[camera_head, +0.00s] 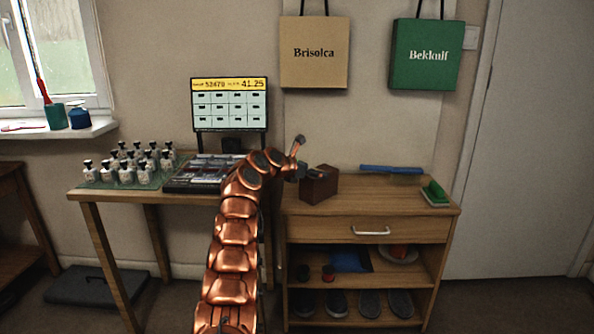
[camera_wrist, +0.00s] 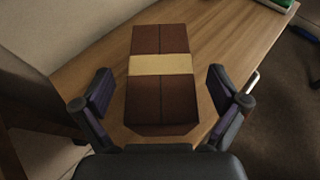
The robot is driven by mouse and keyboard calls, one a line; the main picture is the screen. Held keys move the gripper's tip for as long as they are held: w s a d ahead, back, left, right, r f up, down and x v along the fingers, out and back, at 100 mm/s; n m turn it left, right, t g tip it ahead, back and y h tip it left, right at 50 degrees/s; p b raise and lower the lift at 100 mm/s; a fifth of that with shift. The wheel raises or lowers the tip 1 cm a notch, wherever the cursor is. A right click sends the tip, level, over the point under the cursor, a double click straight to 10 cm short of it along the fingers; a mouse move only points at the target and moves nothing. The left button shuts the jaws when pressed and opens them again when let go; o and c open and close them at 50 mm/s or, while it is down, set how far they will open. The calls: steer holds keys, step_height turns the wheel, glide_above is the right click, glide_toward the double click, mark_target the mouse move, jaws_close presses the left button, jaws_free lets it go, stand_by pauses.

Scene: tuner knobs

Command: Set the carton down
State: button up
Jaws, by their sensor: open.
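The carton is a dark brown box with a tan band around it. In the head view the carton (camera_head: 319,185) rests near the left end of the wooden cabinet top (camera_head: 385,202). In the wrist view the carton (camera_wrist: 160,95) lies on the wood surface, straight ahead of the fingers. My gripper (camera_wrist: 160,92) is open, with one finger on each side of the carton's near part and a visible gap on both sides. In the head view my gripper (camera_head: 299,170) is at the carton's left side, small and partly hidden by my copper arm.
A blue flat item (camera_head: 390,169) and a green brush-like block (camera_head: 436,193) lie farther right on the cabinet top. The left table holds several small bottles (camera_head: 125,172), a tray of goods and a screen (camera_head: 230,104). The middle of the cabinet top is clear.

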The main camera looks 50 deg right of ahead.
steer(key=v, duration=1)
steer(key=shift+a, duration=0.25)
steer(key=shift+r, duration=0.1)
